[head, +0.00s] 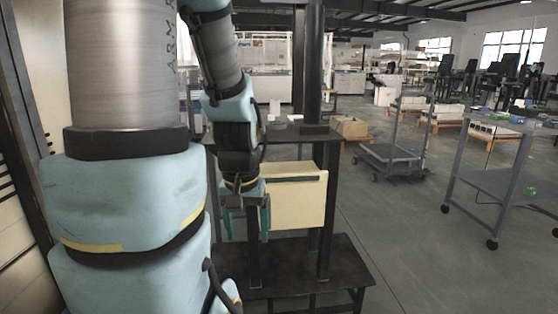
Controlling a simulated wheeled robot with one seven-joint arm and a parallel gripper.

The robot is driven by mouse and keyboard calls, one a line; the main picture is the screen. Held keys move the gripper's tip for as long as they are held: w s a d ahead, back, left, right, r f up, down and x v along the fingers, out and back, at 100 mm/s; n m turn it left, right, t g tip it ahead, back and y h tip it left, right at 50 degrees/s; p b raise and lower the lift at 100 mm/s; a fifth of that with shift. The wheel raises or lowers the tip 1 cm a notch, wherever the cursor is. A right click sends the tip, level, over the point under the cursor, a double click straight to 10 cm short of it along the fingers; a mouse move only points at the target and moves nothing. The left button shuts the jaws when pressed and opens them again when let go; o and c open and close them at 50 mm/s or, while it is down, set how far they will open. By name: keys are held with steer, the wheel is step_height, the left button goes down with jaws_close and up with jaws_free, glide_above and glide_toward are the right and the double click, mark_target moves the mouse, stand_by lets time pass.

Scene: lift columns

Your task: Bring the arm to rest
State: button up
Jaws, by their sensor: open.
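My arm fills the left of the head view, with large grey and light-blue links close to the camera. Its far end hangs down in the middle left, and my gripper (246,232) points downward there. Its two greenish fingers are apart, with nothing seen between them. The gripper hangs in front of a dark metal stand (320,260), just left of and partly over a cream-coloured box or panel (298,198). I cannot tell whether it touches the panel.
A grey wheeled cart (490,180) stands at the right with small items on top. A low trolley (390,158) stands further back. A cardboard box (351,128) is behind the stand. Grey floor (410,250) between stand and cart is clear. A wall panel (20,170) is close at left.

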step_height(320, 180, up, 15)
steer(key=p, duration=1.2)
steer(key=shift+f, duration=0.2)
